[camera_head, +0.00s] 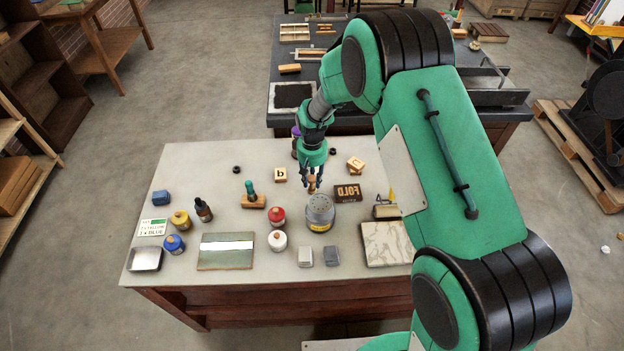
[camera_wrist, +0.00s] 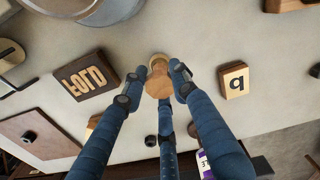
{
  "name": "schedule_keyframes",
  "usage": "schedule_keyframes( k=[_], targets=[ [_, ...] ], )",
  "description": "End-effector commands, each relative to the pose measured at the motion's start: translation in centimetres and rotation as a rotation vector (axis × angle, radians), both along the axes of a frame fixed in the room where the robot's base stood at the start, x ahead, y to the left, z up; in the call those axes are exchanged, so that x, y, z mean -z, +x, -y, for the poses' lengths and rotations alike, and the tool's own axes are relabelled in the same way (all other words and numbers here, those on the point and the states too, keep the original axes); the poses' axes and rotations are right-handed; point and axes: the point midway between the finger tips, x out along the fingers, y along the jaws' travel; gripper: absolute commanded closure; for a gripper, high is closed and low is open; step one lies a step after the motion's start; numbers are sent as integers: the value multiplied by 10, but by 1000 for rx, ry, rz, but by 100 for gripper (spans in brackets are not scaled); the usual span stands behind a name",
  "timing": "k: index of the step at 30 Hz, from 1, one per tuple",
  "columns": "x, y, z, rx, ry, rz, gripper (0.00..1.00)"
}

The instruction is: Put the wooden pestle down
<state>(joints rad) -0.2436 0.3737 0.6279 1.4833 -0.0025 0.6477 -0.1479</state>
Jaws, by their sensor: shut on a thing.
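My gripper (camera_head: 312,184) is over the table's middle, pointing down behind the grey-lidded can. Its blue fingers are shut on the wooden pestle (camera_head: 312,187). In the wrist view the pestle (camera_wrist: 158,80) shows its round wooden end between the fingertips (camera_wrist: 160,84).
Close by stand the grey-lidded can (camera_head: 320,212), the dark FOLD block (camera_head: 347,193) and a red-lidded jar (camera_head: 277,216). The b block (camera_head: 280,174) and a wooden-based stamp (camera_head: 252,200) lie to the left. A marble slab (camera_head: 387,243) is at right front.

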Motion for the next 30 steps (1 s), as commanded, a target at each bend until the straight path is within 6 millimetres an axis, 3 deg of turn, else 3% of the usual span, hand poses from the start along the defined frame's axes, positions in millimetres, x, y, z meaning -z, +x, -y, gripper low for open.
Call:
schedule_keyframes(
  k=[2,3,6,20,30],
  targets=[
    [2,0,0,0,0,0,100],
    [3,0,0,0,0,-1,68],
    [2,0,0,0,0,-1,53],
    [-5,0,0,0,0,1,53],
    [-47,0,0,0,1,2,53]
  ],
)
